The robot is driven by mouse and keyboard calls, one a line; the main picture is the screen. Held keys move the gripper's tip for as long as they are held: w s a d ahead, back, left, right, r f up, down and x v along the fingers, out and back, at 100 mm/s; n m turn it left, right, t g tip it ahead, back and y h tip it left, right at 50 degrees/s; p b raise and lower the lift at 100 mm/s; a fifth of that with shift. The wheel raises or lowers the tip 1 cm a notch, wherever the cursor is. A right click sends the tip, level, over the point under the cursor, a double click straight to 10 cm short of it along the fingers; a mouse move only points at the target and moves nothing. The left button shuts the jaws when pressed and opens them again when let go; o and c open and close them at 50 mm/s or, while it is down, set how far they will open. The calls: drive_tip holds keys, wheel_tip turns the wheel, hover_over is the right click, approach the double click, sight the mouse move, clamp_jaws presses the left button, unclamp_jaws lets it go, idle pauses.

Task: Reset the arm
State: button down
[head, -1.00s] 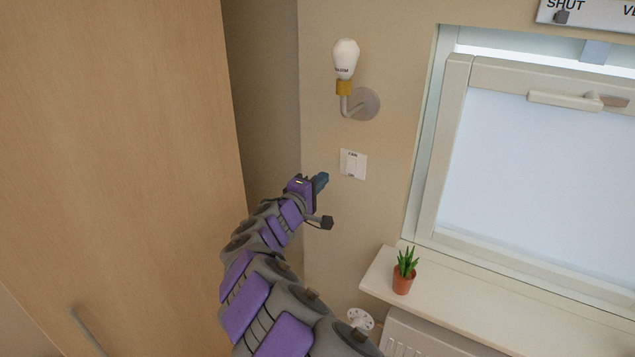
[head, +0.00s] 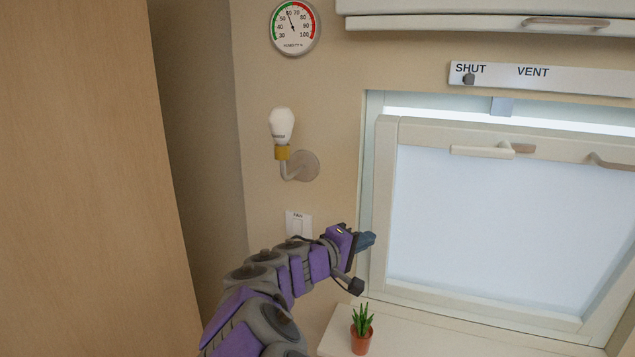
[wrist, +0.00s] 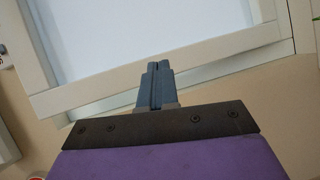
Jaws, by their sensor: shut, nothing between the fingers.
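My gripper (head: 367,240) is at the end of my purple and grey arm, in front of the window's lower left frame in the head view. Its blue-grey fingers are shut with nothing between them. In the wrist view the closed fingers (wrist: 155,84) point toward the pale window frame (wrist: 190,62). I cannot tell the exact gap to the frame. The fan switch (head: 298,224) is on the wall left of my gripper, its lower part hidden by my arm.
A bulb (head: 282,126) on a wall bracket is above the switch, with a humidity dial (head: 294,26) higher up. A potted plant (head: 362,330) stands on the sill (head: 420,335) below my gripper. A wooden panel (head: 90,180) fills the left. A SHUT/VENT strip (head: 560,78) is above the window.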

drive_tip(key=s+d+f+m+g+y, duration=0.3)
drive_tip(key=s+d+m+g, duration=0.5)
drive_tip(key=s+d, duration=1.15)
drive_tip(key=s+a+f+g+y, duration=0.1)
drive_tip(key=s+a+f+y, duration=0.2)
drive_tip(key=s, duration=0.6)
drive_tip(key=s+a+f+g+y, duration=0.2)
drive_tip(key=s+a+f, duration=0.4)
drive_tip(key=s, duration=0.3)
drive_tip(key=s+a+f+g+y, duration=0.2)
drive_tip(key=s+a+f+y, duration=0.2)
drive_tip(key=s, duration=0.5)
drive_tip(key=shift+s+a+f+n+b, duration=0.15)
drive_tip(key=shift+a+f+n+b, duration=0.2)
drive_tip(key=shift+a, duration=0.3)
drive_tip(key=shift+r, duration=0.1)
